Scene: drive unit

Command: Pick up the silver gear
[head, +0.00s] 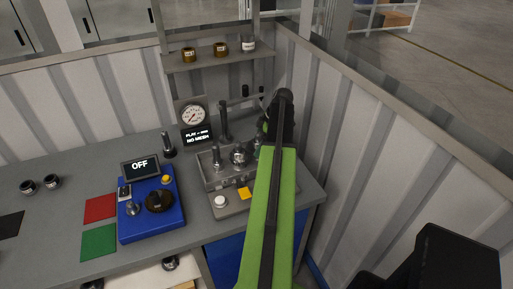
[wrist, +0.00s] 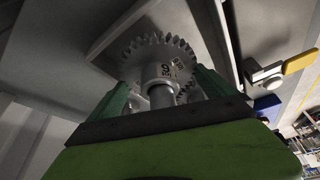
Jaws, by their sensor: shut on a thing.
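The silver gear (wrist: 160,48) fills the top middle of the wrist view, teeth outward, with dark markings on its hub. My gripper (wrist: 164,88) has its two green fingers on either side of the hub and is shut on it. A grey shaft shows below the hub. Part of another toothed wheel (wrist: 185,88) shows behind, near the right finger. In the head view my green arm reaches over the right end of the bench and hides most of the gripper and the held gear. Whether the gear is clear of the shaft, I cannot tell.
A grey fixture (head: 212,181) with upright posts and a silver part (head: 239,157) stands beside my arm. A gauge (head: 193,114) with a "NO MESH" display is behind it. A blue unit (head: 150,222) reading OFF is left. A shelf (head: 220,60) and corrugated walls close off the back and right.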

